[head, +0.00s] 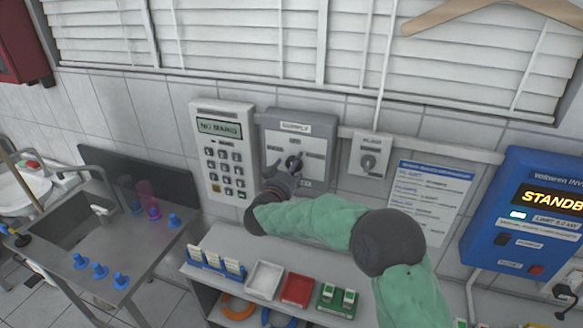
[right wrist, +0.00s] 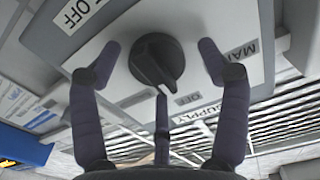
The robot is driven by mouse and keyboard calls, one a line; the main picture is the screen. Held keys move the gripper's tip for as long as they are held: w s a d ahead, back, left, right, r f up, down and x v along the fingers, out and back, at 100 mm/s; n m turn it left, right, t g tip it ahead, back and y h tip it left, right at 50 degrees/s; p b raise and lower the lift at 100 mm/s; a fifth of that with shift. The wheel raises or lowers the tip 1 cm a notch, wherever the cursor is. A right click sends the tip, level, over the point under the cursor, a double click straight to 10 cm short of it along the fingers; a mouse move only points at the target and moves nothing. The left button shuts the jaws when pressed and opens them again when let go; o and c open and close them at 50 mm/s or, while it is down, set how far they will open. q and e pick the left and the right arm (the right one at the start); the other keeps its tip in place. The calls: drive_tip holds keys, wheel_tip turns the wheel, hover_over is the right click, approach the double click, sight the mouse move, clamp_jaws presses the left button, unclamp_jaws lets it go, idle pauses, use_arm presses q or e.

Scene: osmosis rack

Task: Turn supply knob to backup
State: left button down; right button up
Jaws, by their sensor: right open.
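The grey SUPPLY panel (head: 318,128) is on the tiled wall, with a dark round knob (head: 294,160) at its middle. In the right wrist view, which is upside down, the knob (right wrist: 157,60) is black with a raised grip. My right gripper (head: 287,172) is at the panel, partly covering the knob. In the wrist view my right gripper (right wrist: 159,68) is open, its fingers spread around the knob with visible gaps. My left gripper is not in view.
A keypad (head: 222,150) is left of the panel, and a smaller switch box (head: 370,153) is right. Below is a shelf (head: 222,240) with small trays. A sink counter (head: 135,262) is at left; a blue inverter (head: 528,220) is at right.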

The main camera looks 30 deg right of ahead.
drive_tip(key=shift+r, duration=0.1)
drive_tip(key=c, duration=1.1)
drive_tip(key=shift+r, duration=0.1)
drive_tip(key=shift+c, duration=0.2)
drive_tip(key=m+b, duration=0.2)
drive_tip(key=m, duration=0.1)
drive_tip(key=m+b, duration=0.3)
drive_tip(key=shift+s+d, duration=0.1)
drive_tip(key=shift+d, duration=0.1)
drive_tip(key=m+b, duration=0.3)
drive_tip(key=shift+d+r+m+b, duration=0.1)
drive_tip(key=shift+m+b, duration=1.05)
drive_tip(key=shift+m, duration=0.45)
drive_tip(key=o, duration=0.9)
drive_tip(key=shift+o, duration=1.2)
drive_tip(key=shift+s+d, duration=0.15)
drive_tip(key=shift+s, duration=0.05)
drive_tip(key=shift+f, duration=0.2)
